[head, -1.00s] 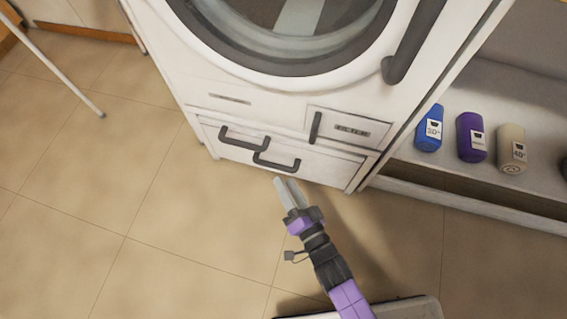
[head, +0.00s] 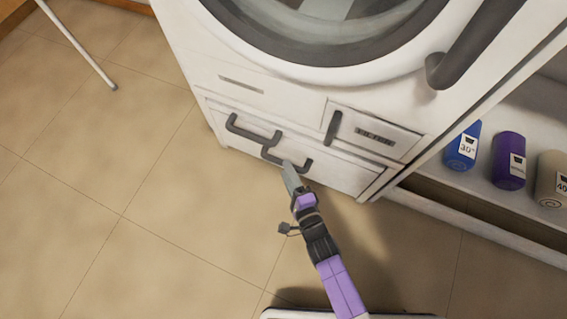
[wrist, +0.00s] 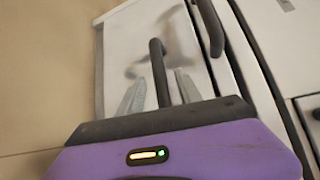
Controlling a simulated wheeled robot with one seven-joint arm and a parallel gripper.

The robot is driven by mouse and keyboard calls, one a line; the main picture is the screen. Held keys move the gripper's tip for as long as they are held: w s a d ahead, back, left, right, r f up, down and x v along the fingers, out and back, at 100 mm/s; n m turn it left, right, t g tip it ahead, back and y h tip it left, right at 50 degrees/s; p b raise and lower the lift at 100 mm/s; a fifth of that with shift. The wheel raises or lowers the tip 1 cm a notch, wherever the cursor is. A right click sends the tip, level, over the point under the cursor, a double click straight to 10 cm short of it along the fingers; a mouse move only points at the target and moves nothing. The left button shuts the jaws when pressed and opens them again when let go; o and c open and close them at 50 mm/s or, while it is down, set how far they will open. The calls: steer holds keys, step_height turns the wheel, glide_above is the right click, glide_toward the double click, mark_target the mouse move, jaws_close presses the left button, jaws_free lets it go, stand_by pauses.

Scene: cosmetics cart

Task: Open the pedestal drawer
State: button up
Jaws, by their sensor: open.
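The pedestal drawer (head: 340,175) is the low white front beneath the washing machine, and it looks closed. A dark bar handle (head: 305,165) is on its lower middle part. My gripper (head: 290,172) is at this handle, its fingertips overlapping it in the head view. In the wrist view, my open gripper (wrist: 159,94) has the dark handle (wrist: 156,68) between its two grey fingers, in front of the pale drawer front (wrist: 115,60). I cannot tell whether the fingers touch the handle.
A second dark handle (head: 250,130) is up and left of the first. A small filter flap (head: 372,134) with its own handle is above right. Blue (head: 461,148), purple (head: 508,160) and beige (head: 552,178) bottles stand on a shelf at right.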

steer(key=x, duration=0.1)
steer(key=b+x, duration=0.1)
steer(key=shift+w+f, duration=0.25)
steer(key=shift+w+a+r+b, duration=0.1)
steer(key=shift+w+a+b, duration=0.3)
steer(key=shift+w, duration=0.2)
steer(key=shift+c, duration=0.2)
jaws_close()
stand_by(0.7)
